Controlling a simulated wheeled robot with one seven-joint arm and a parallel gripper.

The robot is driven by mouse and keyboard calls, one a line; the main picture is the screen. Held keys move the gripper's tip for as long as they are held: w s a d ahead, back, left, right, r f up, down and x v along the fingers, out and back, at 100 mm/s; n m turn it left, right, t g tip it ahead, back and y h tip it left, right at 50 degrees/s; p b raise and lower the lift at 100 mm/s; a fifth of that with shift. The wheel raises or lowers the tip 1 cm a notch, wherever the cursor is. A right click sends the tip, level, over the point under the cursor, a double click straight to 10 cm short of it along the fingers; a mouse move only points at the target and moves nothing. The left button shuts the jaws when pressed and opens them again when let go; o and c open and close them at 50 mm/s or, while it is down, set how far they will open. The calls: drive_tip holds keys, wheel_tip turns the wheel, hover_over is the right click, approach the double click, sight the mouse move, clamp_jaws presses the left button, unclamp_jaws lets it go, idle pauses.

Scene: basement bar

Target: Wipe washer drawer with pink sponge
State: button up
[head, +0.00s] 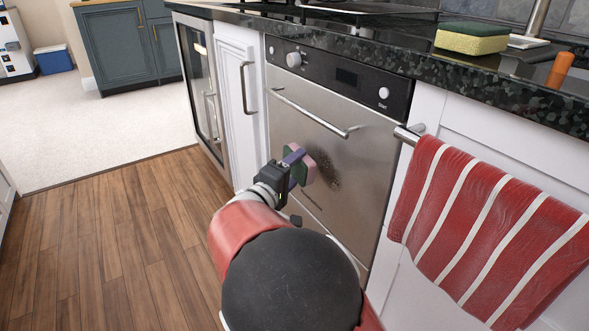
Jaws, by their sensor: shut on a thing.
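The washer (351,176) is a built-in unit with a steel front, a long bar handle and a dark control panel with knobs. A dark speckled smudge marks its front just right of the sponge. My gripper (296,166) is shut on the pink sponge (309,168), which has a green side and is held upright at the steel front. The sponge looks close to or against the front at the left edge of the smudge; exact contact cannot be told. Part of the sponge is hidden by my gripper, and my arm covers the lower front.
A red striped towel (487,237) hangs from a bar right of the washer. A dark counter (400,52) overhangs above, with a yellow-green sponge (471,38) on it. White cabinet and glass-door unit (200,85) stand left. Wooden floor (120,245) is clear at left.

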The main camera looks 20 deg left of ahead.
sight(311, 175)
drive_tip(key=shift+w+d+b, duration=0.55)
drive_tip(key=shift+w+d, duration=0.1)
drive_tip(key=shift+w, duration=0.1)
idle(0.3)
drive_tip(key=shift+s+d+f+b, duration=0.15)
drive_tip(key=shift+s+d+b, duration=0.5)
drive_tip(key=shift+b, duration=0.1)
drive_tip(key=shift+s+d+b, duration=0.55)
drive_tip(key=shift+s+d, duration=0.1)
drive_tip(key=shift+d, duration=0.1)
drive_tip(key=shift+s+d+b, duration=0.45)
drive_tip(key=shift+d+b, duration=0.2)
drive_tip(key=shift+d, duration=0.05)
drive_tip(key=shift+s+d, duration=0.7)
drive_tip(key=shift+d, duration=0.25)
